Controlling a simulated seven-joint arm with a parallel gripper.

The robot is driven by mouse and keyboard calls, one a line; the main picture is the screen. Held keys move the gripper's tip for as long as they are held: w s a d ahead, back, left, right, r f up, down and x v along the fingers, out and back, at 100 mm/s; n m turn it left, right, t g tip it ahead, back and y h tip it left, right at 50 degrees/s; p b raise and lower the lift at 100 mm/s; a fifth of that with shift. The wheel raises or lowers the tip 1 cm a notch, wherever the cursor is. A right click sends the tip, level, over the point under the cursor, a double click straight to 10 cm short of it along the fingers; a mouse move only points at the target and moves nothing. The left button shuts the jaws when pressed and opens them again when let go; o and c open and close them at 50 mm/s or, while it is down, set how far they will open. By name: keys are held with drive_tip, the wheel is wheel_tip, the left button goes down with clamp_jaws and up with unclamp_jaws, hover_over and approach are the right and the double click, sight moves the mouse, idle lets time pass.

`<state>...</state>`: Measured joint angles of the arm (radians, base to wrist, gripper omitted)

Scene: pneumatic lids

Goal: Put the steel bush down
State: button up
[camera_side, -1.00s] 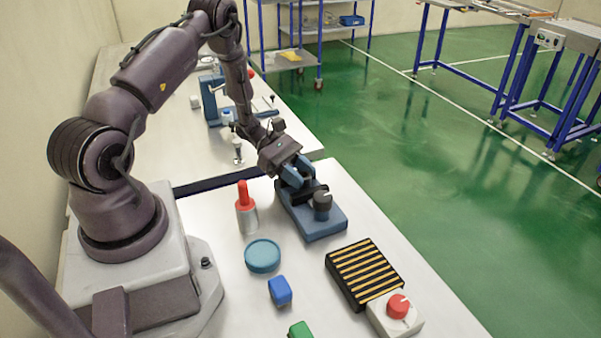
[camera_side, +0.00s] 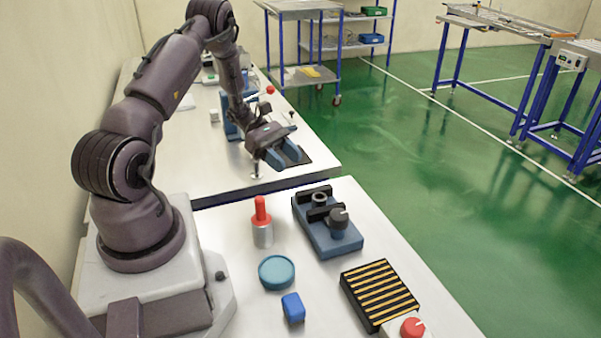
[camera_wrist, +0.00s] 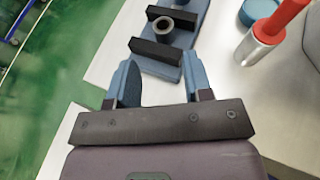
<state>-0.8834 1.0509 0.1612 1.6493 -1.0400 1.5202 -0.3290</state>
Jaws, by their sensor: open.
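The steel bush (camera_side: 320,198) is a short grey ring with a dark bore. It stands upright between the two black jaws of a blue clamp fixture (camera_side: 345,246); in the wrist view the bush (camera_wrist: 162,40) also sits between the black bars. I cannot tell whether the jaws press on it. My gripper (camera_side: 286,156) is open and empty, raised behind the fixture and apart from the bush. In the wrist view my gripper's blue fingers (camera_wrist: 163,80) are spread wide with nothing between them.
A red-topped metal cylinder (camera_side: 262,232) stands left of the fixture. A round teal lid (camera_side: 277,272) and a blue block (camera_side: 293,307) lie nearer. A black striped block (camera_side: 380,293) and a red knob (camera_side: 412,327) are at the front right.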

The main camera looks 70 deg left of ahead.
drive_tip(key=d+r+m+g+y, duration=0.55)
drive_tip(key=d+r+m, duration=0.6)
drive_tip(key=r, duration=0.55)
drive_tip(key=s+d+r+m+t+y, duration=0.5)
drive_tip(key=s+d+r+m, duration=0.3)
drive_tip(key=s+d+m, duration=0.2)
drive_tip(key=shift+s+d+r+m+y, duration=0.25)
drive_tip(key=shift+d+r+m+y, duration=0.1)
drive_tip(key=shift+m+y, duration=0.55)
